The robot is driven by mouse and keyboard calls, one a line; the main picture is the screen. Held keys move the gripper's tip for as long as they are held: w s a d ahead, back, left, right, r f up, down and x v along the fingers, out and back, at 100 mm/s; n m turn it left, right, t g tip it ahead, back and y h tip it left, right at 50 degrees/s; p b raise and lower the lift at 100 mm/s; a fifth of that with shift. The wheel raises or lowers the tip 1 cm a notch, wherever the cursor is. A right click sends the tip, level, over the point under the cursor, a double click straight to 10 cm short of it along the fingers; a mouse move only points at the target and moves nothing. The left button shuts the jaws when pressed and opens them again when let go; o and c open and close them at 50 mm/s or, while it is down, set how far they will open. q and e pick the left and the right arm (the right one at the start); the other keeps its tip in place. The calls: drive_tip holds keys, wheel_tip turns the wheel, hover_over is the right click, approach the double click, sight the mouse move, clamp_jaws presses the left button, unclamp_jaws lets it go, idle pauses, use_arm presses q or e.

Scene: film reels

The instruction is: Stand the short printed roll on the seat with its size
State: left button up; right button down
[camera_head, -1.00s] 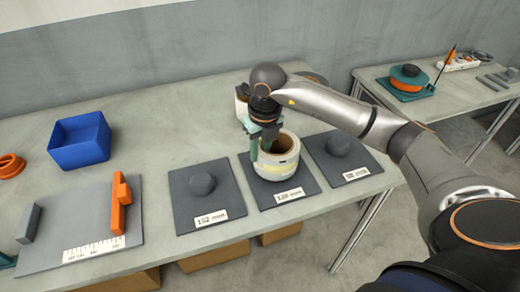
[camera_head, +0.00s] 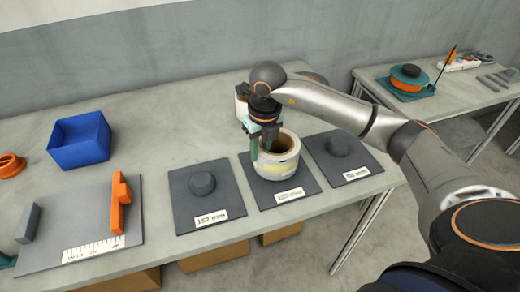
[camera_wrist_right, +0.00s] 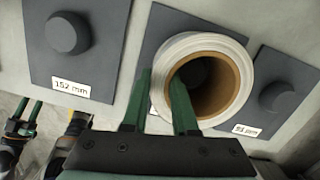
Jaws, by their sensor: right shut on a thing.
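The short printed roll (camera_head: 276,165) is a pale, thick-walled ring with a brown bore, upright at the middle dark seat (camera_head: 308,190). My right gripper (camera_head: 262,146) is shut on its wall, one finger in the bore and one outside. In the right wrist view the roll (camera_wrist_right: 236,68) is between the fingers (camera_wrist_right: 165,105), and a dark peg shows through its bore. I cannot tell whether it rests on the plate. The left seat (camera_head: 185,215) reads 152 mm; the right seat (camera_head: 318,152) has an unclear label. My left gripper (camera_wrist_right: 25,120) appears open at the wrist view's left.
A blue bin (camera_head: 80,145) and an orange ring (camera_head: 10,165) are at the left. A grey measuring board (camera_head: 90,215) with an orange slider (camera_head: 120,205) lies in front. A second table (camera_head: 445,105) is at the right.

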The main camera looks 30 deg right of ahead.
drive_tip(key=shift+f+b, duration=0.5)
drive_tip(key=shift+f, duration=0.05)
drive_tip(key=c, duration=1)
unclamp_jaws()
drive_tip(key=shift+s+r+p, duration=0.25)
drive_tip(key=shift+r+p, duration=1.1)
drive_tip(key=shift+r, duration=0.5)
drive_tip(key=shift+s+r+p, duration=0.2)
drive_tip(key=shift+r+p, duration=1.1)
drive_tip(key=shift+r, duration=0.5)
drive_tip(key=shift+s+r+p, duration=0.25)
drive_tip(key=shift+r+p, duration=1.1)
drive_tip(key=shift+r, duration=0.5)
